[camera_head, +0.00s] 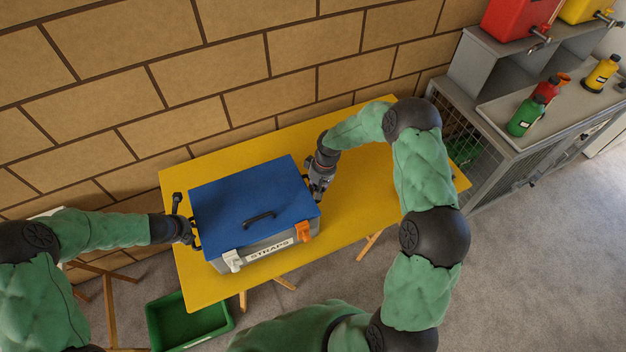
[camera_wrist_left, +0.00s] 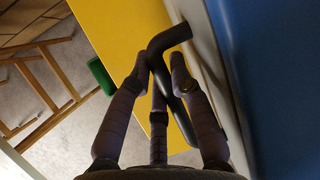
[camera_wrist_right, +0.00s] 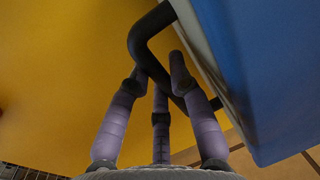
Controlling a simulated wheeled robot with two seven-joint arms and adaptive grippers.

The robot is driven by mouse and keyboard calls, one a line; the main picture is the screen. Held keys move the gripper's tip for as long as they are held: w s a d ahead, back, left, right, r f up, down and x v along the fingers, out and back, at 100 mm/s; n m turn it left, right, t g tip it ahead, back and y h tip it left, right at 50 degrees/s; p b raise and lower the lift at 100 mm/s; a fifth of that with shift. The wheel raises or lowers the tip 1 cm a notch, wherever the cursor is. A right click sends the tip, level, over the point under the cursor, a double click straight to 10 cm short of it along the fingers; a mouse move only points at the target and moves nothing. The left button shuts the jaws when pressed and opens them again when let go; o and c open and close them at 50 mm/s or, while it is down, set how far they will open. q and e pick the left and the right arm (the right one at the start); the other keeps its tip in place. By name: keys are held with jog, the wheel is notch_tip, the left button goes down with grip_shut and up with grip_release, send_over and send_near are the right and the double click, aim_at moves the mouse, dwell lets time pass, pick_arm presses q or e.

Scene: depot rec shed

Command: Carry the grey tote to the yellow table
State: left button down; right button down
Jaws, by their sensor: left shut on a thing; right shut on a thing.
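The grey tote (camera_head: 270,248) has a blue lid (camera_head: 240,195) with a black handle on top, a label reading "STRAPS", and a white and an orange latch on its front. It is on or just above the yellow table (camera_head: 350,195); I cannot tell if its base touches. My left gripper (camera_head: 190,237) is shut on the black side handle at the tote's left end, and the handle shows between its fingers in the left wrist view (camera_wrist_left: 160,85). My right gripper (camera_head: 318,190) is shut on the opposite side handle, also seen in the right wrist view (camera_wrist_right: 160,85).
A brick wall (camera_head: 220,80) stands behind the table. A green bin (camera_head: 165,328) is on the floor in front of it. At the right is a grey mesh cabinet (camera_head: 500,150) with a green bottle (camera_head: 524,118), a yellow bottle (camera_head: 601,74) and red and yellow containers above. Yellow tabletop is free right of the tote.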

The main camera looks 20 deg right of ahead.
pick_arm(q)
jog(key=shift+w+a+f+b, duration=0.1)
jog(key=shift+f+b, duration=0.2)
jog(key=shift+f, duration=0.05)
pick_arm(e)
jog(key=shift+w+f, duration=0.1)
jog(key=shift+f, duration=0.25)
pick_arm(q)
jog(key=c, duration=1.1)
grip_release()
jog(key=shift+c, duration=0.2)
pick_arm(e)
jog(key=c, duration=1.1)
grip_release()
jog(key=shift+r, duration=0.1)
jog(key=shift+c, duration=0.2)
pick_arm(q)
jog(key=shift+r, duration=0.15)
jog(key=d+v, duration=0.1)
jog(key=v, duration=0.6)
jog(key=shift+s+a+r, duration=0.3)
jog(key=shift+a+r, duration=0.05)
jog(key=shift+a, duration=0.15)
pick_arm(e)
notch_tip(320, 180, up, 12)
jog(key=d, duration=0.2)
jog(key=shift+d+f, duration=0.1)
jog(key=shift+f, duration=0.1)
